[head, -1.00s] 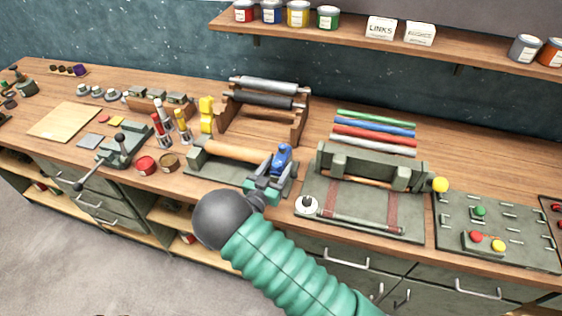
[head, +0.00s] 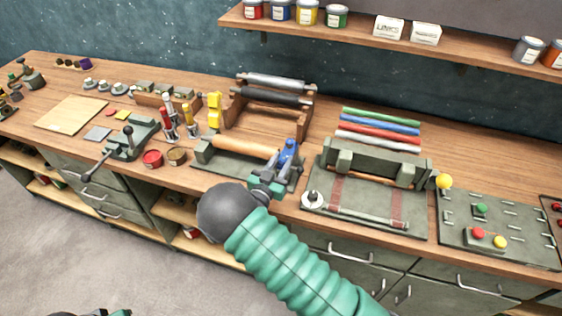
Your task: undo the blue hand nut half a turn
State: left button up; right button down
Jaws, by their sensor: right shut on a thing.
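The blue hand nut (head: 288,156) stands at the right end of a grey-green roller stand (head: 203,150) that carries a wooden roller (head: 245,147). My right gripper (head: 270,184), with teal fingers, is at the lower front side of the nut and is shut on it. The fingers and the stand's end hide the nut's lower part. My dark round wrist and ribbed green arm cover the bench edge in front. Only a dark and green sliver of what seems my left gripper (head: 95,313) shows at the bottom left edge; its fingers cannot be made out.
A clamp jig (head: 372,205) stands close on the right, with coloured rods (head: 380,122) behind it. A rack with dark rollers (head: 270,97) is behind. A button board (head: 500,220) is far right.

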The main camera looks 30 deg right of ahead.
jog(key=shift+f, duration=0.15)
jog(key=shift+s+f+n+t+y, duration=0.1)
jog(key=shift+s+n+t+y, duration=0.05)
jog(key=shift+n+t+y, duration=0.65)
jog(key=n+t+y, duration=0.2)
jog(key=t+y+b, duration=0.1)
jog(key=shift+s+d+f+n, duration=0.2)
jog(key=shift+d+n, duration=0.1)
jog(key=shift+n, duration=0.1)
jog(key=n+t+y, duration=0.1)
jog(key=y, duration=0.1)
jog(key=n+t+y, duration=0.1)
jog(key=n+y, duration=0.1)
jog(key=shift+s+d+r+y+b, duration=0.1)
jog(key=shift+d+y+b, duration=0.1)
jog(key=shift+y+b, duration=0.15)
jog(key=shift+n+t+y, duration=0.4)
jog(key=shift+n+y, duration=0.4)
jog(key=shift+y, duration=0.35)
jog(key=shift+b, duration=0.3)
jog(key=c, duration=1.3)
grip_release()
jog(key=shift+c, duration=0.2)
jog(key=o, duration=0.3)
jog(key=shift+r, duration=0.1)
